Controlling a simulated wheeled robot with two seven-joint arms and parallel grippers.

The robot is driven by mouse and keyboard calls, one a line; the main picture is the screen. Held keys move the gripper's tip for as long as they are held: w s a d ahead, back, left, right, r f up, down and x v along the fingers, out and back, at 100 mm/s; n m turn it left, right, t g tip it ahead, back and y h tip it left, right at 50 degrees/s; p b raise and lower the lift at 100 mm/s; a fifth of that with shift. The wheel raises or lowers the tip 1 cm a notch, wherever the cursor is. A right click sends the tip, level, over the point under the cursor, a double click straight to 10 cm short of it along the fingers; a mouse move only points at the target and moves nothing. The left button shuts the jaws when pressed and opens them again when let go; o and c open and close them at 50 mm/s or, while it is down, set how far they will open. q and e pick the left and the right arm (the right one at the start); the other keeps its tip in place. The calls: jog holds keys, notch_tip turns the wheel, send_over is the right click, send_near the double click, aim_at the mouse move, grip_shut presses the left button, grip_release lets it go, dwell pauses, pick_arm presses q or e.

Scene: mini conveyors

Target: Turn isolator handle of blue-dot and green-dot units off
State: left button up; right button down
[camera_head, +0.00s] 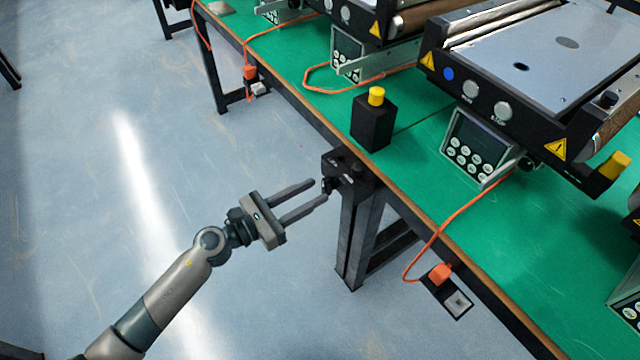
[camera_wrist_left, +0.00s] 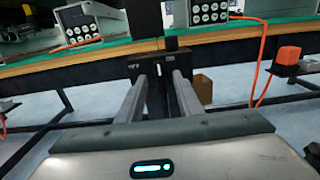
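The blue dot (camera_head: 448,74) is on the nearest conveyor unit (camera_head: 502,95). I see no green dot. My right gripper is out of view.
A black box with a yellow button (camera_head: 375,122) stands on the green table (camera_head: 410,160) above the isolator. Orange cables run to orange plugs (camera_head: 440,273) at the table edge. A control panel (camera_head: 475,145) sits under the conveyor.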

aim_at(323, 187)
pick_arm(q)
jog(key=shift+x, duration=1.6)
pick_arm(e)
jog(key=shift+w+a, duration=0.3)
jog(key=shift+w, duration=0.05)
pick_arm(q)
jog(key=shift+c, duration=0.6)
grip_shut()
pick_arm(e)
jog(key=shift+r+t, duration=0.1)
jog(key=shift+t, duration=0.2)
